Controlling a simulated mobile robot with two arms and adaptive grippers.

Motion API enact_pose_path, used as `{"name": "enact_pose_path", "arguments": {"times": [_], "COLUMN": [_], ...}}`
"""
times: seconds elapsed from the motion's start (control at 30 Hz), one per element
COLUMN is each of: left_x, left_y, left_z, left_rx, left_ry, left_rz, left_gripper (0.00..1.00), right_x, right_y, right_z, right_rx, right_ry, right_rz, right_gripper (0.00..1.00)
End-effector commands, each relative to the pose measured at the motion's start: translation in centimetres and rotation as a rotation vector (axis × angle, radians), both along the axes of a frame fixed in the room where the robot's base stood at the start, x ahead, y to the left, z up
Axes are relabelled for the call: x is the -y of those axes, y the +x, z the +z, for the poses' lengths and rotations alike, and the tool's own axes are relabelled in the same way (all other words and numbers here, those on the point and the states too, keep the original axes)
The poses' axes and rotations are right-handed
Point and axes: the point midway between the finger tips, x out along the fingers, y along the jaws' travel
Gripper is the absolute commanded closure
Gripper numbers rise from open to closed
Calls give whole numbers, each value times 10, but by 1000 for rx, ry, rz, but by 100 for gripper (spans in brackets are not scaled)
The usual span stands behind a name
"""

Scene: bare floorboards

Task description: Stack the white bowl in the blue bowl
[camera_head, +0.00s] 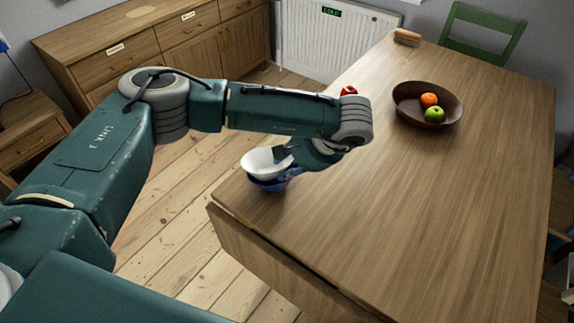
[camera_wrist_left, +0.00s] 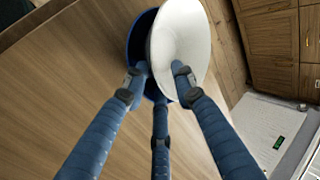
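The white bowl (camera_head: 262,163) is at the left edge of the table, above and partly inside the blue bowl (camera_head: 268,186). It looks slightly tilted. My left gripper (camera_head: 287,156) reaches it from the right, with its fingers at the bowl's near right side. In the left wrist view, the fingers (camera_wrist_left: 158,76) close around the wall of the white bowl (camera_wrist_left: 183,40), one finger over its inside. The blue bowl (camera_wrist_left: 137,42) shows behind it. I cannot tell whether the bowls touch. My right gripper is not in view.
A brown bowl (camera_head: 405,96) holds an orange and a green apple farther back on the wooden table (camera_head: 400,210). A red apple (camera_head: 349,91) is partly hidden behind my left arm. A loaf-like item (camera_head: 406,37) lies at the far end. The table's middle is clear.

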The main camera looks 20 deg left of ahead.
Motion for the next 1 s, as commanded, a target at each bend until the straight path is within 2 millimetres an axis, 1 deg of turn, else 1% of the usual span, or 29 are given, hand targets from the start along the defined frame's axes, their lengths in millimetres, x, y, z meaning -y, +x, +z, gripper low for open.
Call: {"name": "enact_pose_path", "arguments": {"times": [0.03, 0.1, 0.17, 0.4, 0.6, 0.8, 0.93, 1.0], "left_x": [0, 0, 8, 35, 52, 59, 60, 64], "left_y": [0, 0, -2, -13, -21, -24, -25, -28], "left_z": [8, 17, 27, 75, 101, 111, 111, 106], "left_rx": [0, 0, 4, 2, 2, 1, -1, -10], "left_ry": [0, -1, 0, 0, 0, 1, -2, -20], "left_rz": [1, 1, -2, -2, -1, -1, 0, 0], "left_gripper": [74, 74, 74, 74, 74, 74, 74, 74], "right_x": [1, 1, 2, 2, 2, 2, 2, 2], "right_y": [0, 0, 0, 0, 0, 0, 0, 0], "right_z": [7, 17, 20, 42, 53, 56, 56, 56], "right_rx": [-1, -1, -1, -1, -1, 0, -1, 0], "right_ry": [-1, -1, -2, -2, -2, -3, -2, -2], "right_rz": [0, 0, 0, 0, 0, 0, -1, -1], "right_gripper": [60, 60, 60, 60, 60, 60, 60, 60]}}
